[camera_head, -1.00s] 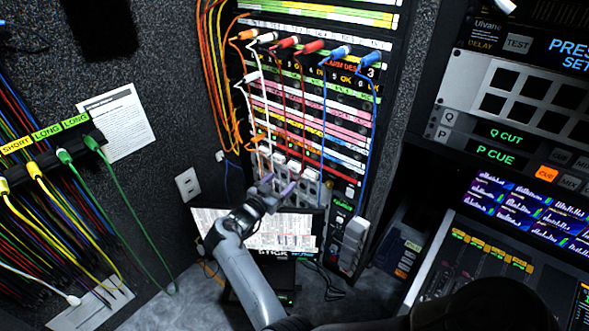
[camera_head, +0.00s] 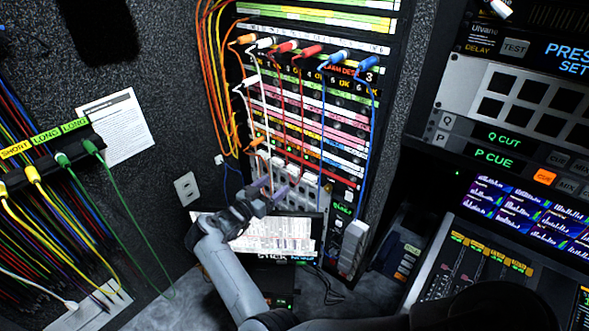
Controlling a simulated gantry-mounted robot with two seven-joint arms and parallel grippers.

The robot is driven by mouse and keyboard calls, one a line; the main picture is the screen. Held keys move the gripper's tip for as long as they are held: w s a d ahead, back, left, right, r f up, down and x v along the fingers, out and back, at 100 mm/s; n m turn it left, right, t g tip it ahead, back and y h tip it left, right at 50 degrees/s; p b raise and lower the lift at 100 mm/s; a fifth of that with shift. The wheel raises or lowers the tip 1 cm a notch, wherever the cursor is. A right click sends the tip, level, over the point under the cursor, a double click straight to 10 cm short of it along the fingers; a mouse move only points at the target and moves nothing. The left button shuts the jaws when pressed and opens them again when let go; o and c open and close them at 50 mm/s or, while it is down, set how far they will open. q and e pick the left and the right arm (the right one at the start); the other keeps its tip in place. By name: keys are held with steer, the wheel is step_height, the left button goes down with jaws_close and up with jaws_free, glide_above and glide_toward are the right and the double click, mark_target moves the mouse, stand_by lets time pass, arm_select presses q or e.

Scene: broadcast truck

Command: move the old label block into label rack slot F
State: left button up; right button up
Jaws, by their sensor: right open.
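My right gripper (camera_head: 272,187) is open, with its two purple-grey fingers pointing up at the lower part of the patch rack. Several pale blocks (camera_head: 309,180) sit there in rows close around and beyond the fingers. I cannot tell which is the old label block, nor whether the fingers touch one. The slot letters are too small to read, so slot F cannot be picked out. A column of pale grey blocks (camera_head: 353,244) stands at the rack's lower right. My left gripper is not in view.
Orange, white, red and blue patch cords (camera_head: 323,105) hang across the rack above and beside the gripper. A lit screen (camera_head: 275,238) stands below it. Green and yellow cables (camera_head: 134,223) hang at left. A console (camera_head: 480,250) fills the right.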

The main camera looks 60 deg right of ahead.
mark_target(291, 171)
steer(key=d, duration=0.4)
steer(key=s+d, duration=0.1)
steer(key=d, duration=0.1)
steer(key=shift+s+d, duration=0.15)
steer(key=shift+d, duration=0.85)
stand_by(0.4)
steer(key=shift+b, duration=0.3)
jaws_close()
steer(key=shift+a, duration=0.1)
stand_by(0.5)
